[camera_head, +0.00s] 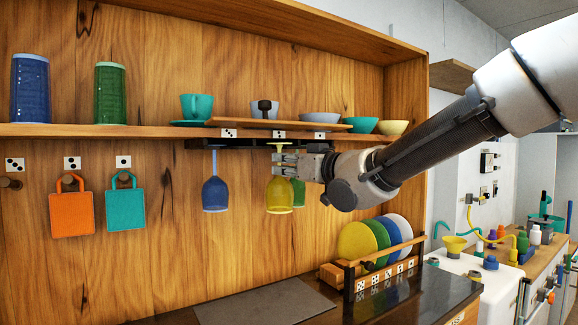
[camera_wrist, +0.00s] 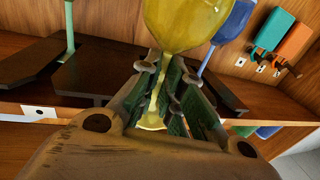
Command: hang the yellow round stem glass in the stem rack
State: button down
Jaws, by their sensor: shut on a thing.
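The yellow stem glass (camera_head: 280,196) is upside down and upright, bowl below and foot up, in the head view. Its foot is at about the height of the dark stem rack (camera_head: 240,143) under the shelf. My gripper (camera_head: 284,164) comes from the right and is shut on its stem. In the wrist view, which is turned over, the yellow bowl (camera_wrist: 188,22) is at the top and the stem runs between my fingers (camera_wrist: 165,98). The dark rack rails (camera_wrist: 120,78) lie beyond. I cannot tell whether the foot rests on the rails.
A blue stem glass (camera_head: 215,194) hangs in the rack to the left. A green glass (camera_head: 299,192) hangs just right of the yellow one, partly hidden. Bowls and a teal cup (camera_head: 196,106) stand on the shelf above. A plate rack (camera_head: 348,272) stands below on the counter.

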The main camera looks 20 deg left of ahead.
jog(key=w+d+x, duration=0.1)
jog(key=x, duration=0.8)
jog(key=shift+w+a+r, duration=0.25)
jog(key=shift+w+a, duration=0.05)
jog(key=shift+w, duration=0.3)
dwell(0.4)
jog(key=shift+w+f, duration=0.1)
jog(key=shift+f, duration=0.05)
dwell(0.5)
jog(key=c, duration=1.5)
grip_release()
jog(key=shift+d+f, duration=0.1)
jog(key=v, duration=1.2)
jog(key=shift+s, duration=0.25)
